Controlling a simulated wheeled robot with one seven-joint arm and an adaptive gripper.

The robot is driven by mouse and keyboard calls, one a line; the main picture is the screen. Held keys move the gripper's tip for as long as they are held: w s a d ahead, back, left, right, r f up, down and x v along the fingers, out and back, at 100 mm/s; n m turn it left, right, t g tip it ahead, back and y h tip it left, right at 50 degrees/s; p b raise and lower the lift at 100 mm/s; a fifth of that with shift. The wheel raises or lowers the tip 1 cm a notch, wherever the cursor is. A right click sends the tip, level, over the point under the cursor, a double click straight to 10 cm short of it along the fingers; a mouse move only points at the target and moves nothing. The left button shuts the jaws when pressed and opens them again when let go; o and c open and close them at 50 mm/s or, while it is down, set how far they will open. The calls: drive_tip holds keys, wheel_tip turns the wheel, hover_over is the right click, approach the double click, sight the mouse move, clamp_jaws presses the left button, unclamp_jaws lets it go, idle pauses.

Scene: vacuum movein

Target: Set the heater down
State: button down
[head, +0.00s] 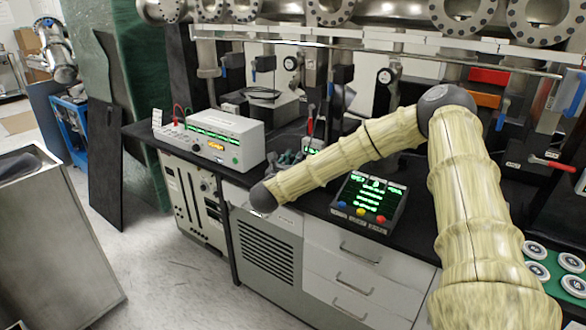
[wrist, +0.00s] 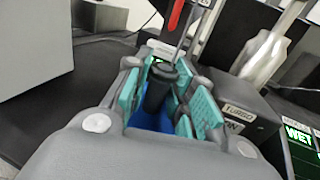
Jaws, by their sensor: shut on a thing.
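My gripper (wrist: 165,95) shows in the wrist view with its teal-padded fingers closed around a dark, roughly cylindrical thing, which I take to be the heater (wrist: 157,88). A blue part shows below it between the fingers. In the head view my gripper (head: 287,158) is small and partly behind my arm, over the black bench top behind the control box. The heater cannot be made out clearly there. I cannot tell whether its underside touches the bench.
A grey instrument (head: 228,138) with a green display stands left of my gripper. A black control box (head: 368,202) with green text and coloured buttons stands to the right. Pipes and valves (head: 340,75) line the back. White discs (head: 538,270) lie on a green mat at far right.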

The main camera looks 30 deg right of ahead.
drive_tip(key=shift+f, duration=1.5)
drive_tip(key=shift+f, duration=0.1)
drive_tip(key=c, duration=1.2)
unclamp_jaws()
